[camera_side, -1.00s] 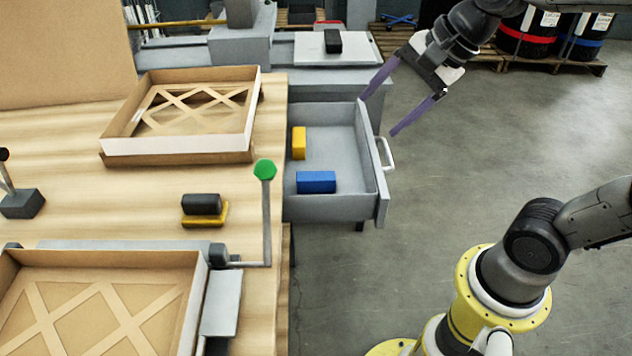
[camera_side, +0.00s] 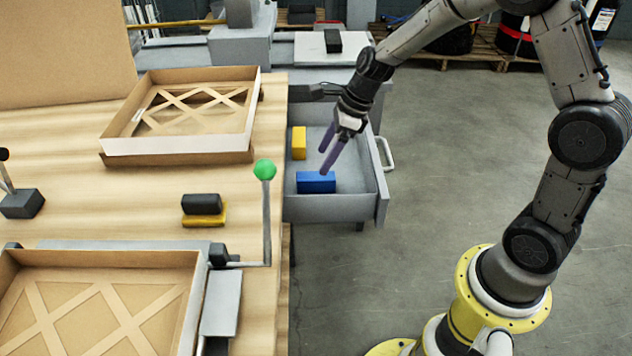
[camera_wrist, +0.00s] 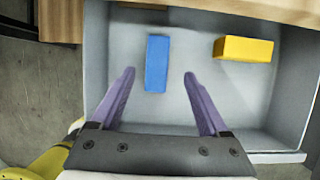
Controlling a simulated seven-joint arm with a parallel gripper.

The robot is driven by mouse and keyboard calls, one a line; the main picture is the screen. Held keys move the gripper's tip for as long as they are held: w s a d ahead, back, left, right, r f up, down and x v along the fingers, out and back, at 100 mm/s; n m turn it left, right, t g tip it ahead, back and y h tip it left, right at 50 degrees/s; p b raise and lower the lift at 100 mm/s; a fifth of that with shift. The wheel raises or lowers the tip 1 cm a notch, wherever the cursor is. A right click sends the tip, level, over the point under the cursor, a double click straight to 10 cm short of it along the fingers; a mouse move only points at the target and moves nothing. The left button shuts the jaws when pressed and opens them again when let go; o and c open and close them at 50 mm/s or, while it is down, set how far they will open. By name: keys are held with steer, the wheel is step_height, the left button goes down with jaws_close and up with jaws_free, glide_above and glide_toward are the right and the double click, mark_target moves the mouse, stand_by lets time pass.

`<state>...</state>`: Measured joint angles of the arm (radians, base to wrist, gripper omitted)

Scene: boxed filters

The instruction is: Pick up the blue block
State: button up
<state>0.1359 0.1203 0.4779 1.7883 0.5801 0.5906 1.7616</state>
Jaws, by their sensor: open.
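The blue block (camera_side: 317,183) lies in the open grey drawer (camera_side: 345,208), near its front wall in the side view. In the wrist view the blue block (camera_wrist: 157,63) lies ahead of the fingertips, between their lines and nearer the left finger. My gripper (camera_side: 326,163) is over the drawer, pointing down, just above the blue block in the side view. In the wrist view my gripper (camera_wrist: 159,72) has its purple fingers spread apart with nothing between them. The gap in height to the block is hard to tell.
A yellow block (camera_side: 299,143) lies in the same drawer; it also shows in the wrist view (camera_wrist: 243,49), right of the blue block. Drawer walls surround both blocks. A lever with a green knob (camera_side: 264,170) stands at the table edge beside the drawer.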

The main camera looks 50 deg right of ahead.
mark_target(317, 175)
steer(key=x, duration=0.7)
steer(key=shift+s+f, duration=0.2)
steer(key=shift+s, duration=0.1)
jaws_close()
